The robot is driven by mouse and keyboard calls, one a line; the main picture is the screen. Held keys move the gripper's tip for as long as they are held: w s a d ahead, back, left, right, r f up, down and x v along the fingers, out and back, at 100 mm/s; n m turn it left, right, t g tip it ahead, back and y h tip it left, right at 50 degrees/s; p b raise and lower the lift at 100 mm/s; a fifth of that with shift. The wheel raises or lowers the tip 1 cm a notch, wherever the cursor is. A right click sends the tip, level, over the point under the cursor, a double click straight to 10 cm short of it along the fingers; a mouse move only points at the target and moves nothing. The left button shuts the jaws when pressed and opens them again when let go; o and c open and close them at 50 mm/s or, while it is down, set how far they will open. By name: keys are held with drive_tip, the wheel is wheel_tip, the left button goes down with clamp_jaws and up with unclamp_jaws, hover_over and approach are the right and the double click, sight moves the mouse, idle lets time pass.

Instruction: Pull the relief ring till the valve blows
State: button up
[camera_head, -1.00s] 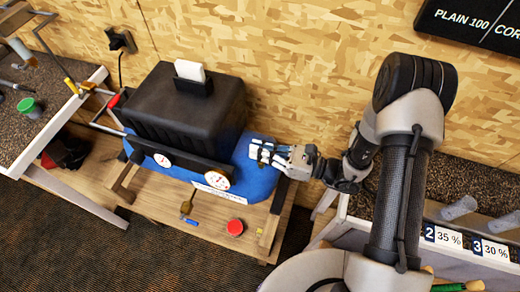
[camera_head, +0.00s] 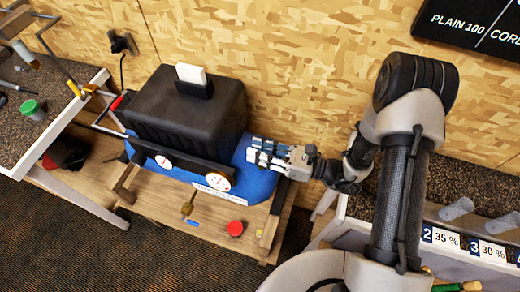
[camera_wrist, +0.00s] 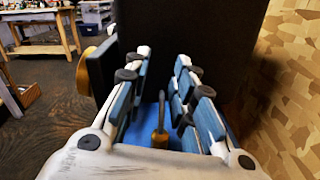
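The compressor has a blue tank (camera_head: 262,180) under a black housing (camera_head: 185,112), with two white gauges (camera_head: 218,181) on its front panel. My gripper (camera_head: 256,153) is over the tank's right end, beside the housing. In the wrist view my gripper (camera_wrist: 162,65) is open, with its blue-padded fingers apart. A small brass fitting with a dark stem (camera_wrist: 160,137) shows between the fingers, with the blue tank behind it. It looks like the relief valve, and no finger visibly grips it. I cannot make out the ring clearly. The black housing (camera_wrist: 190,40) fills the view ahead.
The compressor stands on a low wooden bench (camera_head: 150,205). A red round cap (camera_head: 235,228) and a brass fitting (camera_head: 187,209) are in front of it. A counter with a green-lidded cup (camera_head: 30,108) is at left. A panelled wooden wall is behind.

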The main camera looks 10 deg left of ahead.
drive_tip(key=shift+w, duration=0.1)
drive_tip(key=shift+d, duration=0.25)
drive_tip(key=d, duration=0.7)
drive_tip(key=shift+s, duration=0.35)
drive_tip(key=s+d+r+n+g+h, duration=0.3)
drive_tip(key=s+r+n+g+h, duration=0.4)
drive_tip(key=s+r+n, duration=0.4)
drive_tip(key=s+d+r+n+t+h, duration=0.3)
drive_tip(key=d+r+n+t+h, duration=0.7)
drive_tip(key=d, duration=0.4)
drive_tip(key=shift+r+t+h, duration=0.3)
drive_tip(key=shift+r+h, duration=0.2)
